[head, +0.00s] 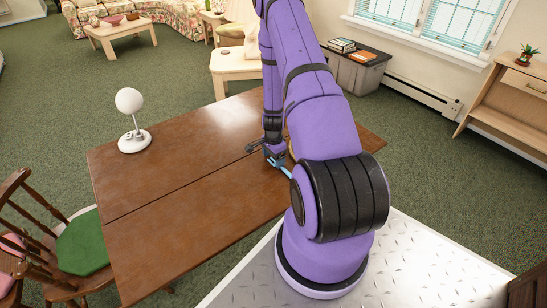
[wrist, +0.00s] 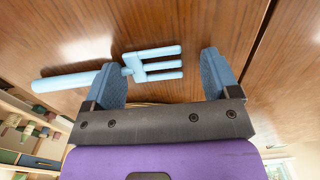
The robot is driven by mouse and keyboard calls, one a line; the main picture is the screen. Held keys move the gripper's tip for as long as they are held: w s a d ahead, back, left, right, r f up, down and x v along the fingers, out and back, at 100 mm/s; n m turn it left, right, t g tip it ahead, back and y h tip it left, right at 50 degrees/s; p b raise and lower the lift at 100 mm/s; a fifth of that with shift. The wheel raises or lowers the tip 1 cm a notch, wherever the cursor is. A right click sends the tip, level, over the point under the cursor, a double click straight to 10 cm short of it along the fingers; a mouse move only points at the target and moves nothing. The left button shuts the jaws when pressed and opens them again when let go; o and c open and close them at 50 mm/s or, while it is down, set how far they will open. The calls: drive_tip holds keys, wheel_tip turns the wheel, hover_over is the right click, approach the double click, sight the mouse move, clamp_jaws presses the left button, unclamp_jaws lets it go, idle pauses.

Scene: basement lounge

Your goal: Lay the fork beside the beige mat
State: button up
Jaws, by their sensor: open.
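The light blue fork (wrist: 152,64) lies on the brown wooden table (wrist: 90,25), its tines between my gripper's fingers and its handle running out to the left past the left finger in the wrist view. In the head view a part of the fork (head: 286,171) shows beside my gripper (head: 271,156). My gripper, also in the wrist view (wrist: 160,62), is open, with a blue finger on each side of the tines and nothing clamped. A thin tan edge shows behind my gripper in the wrist view; I cannot tell whether it is the beige mat. The mat is otherwise hidden.
A white lamp with a round globe (head: 131,112) stands at the table's far left. The table's left and front parts are bare. A wooden chair with a green seat (head: 82,243) stands at the left edge. My arm hides the table's right part.

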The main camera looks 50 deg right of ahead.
drive_tip(key=w+a+r+n, duration=0.1)
drive_tip(key=a+r, duration=0.1)
drive_tip(key=r, duration=0.7)
drive_tip(key=w+a+r+n+t, duration=0.1)
drive_tip(key=w+a+r+n, duration=0.15)
drive_tip(key=r, duration=0.65)
drive_tip(key=a+r+n, duration=0.1)
drive_tip(key=a+r, duration=0.2)
drive_tip(key=r, duration=0.6)
drive_tip(key=s+a+r+n+t, duration=0.2)
drive_tip(key=a+r+n, duration=0.3)
drive_tip(key=a+r, duration=0.7)
drive_tip(key=s+a+r+n+t, duration=0.1)
drive_tip(key=s+a+r+n, duration=0.4)
drive_tip(key=s+r, duration=0.3)
drive_tip(key=s+a+r+n+t, duration=0.1)
drive_tip(key=s+a+r+n, duration=0.5)
drive_tip(key=s, duration=0.6)
drive_tip(key=shift+a+r, duration=0.25)
drive_tip(key=shift+r, duration=0.85)
